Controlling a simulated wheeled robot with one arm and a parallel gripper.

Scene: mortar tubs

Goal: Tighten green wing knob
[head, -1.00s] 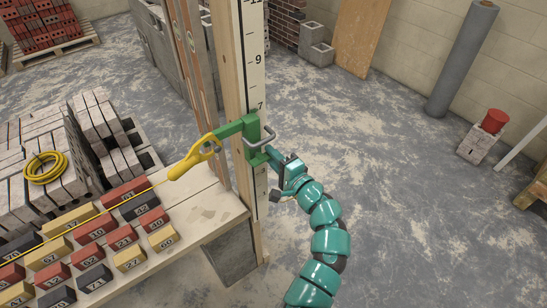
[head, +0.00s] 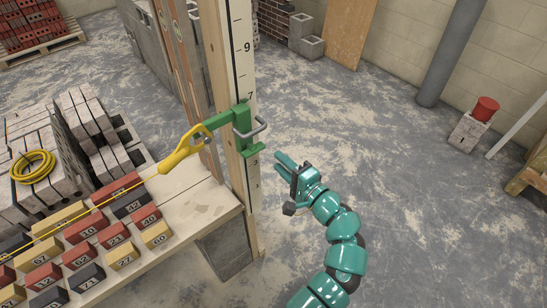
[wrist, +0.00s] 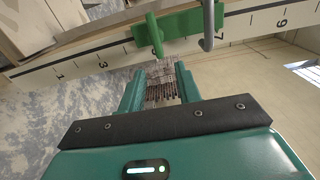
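A green clamp (head: 240,118) sits on an upright wooden post (head: 226,70) with a numbered scale. A green piece that looks like the wing knob (head: 252,151) sticks out low on the clamp's right side. In the wrist view the clamp (wrist: 185,25) is at the top, with a green bar (wrist: 155,36), probably the knob, hanging from it. My teal gripper (head: 283,162) is to the right of the clamp, with a gap between them. In the wrist view its two fingers (wrist: 160,82) are apart, with nothing between them. The knob's tightness cannot be told.
A grey loop handle (head: 258,130) sticks out from the clamp. A yellow line holder (head: 183,150) hooks on its left, its line running over a board with several numbered bricks (head: 88,230). Brick stacks stand at left.

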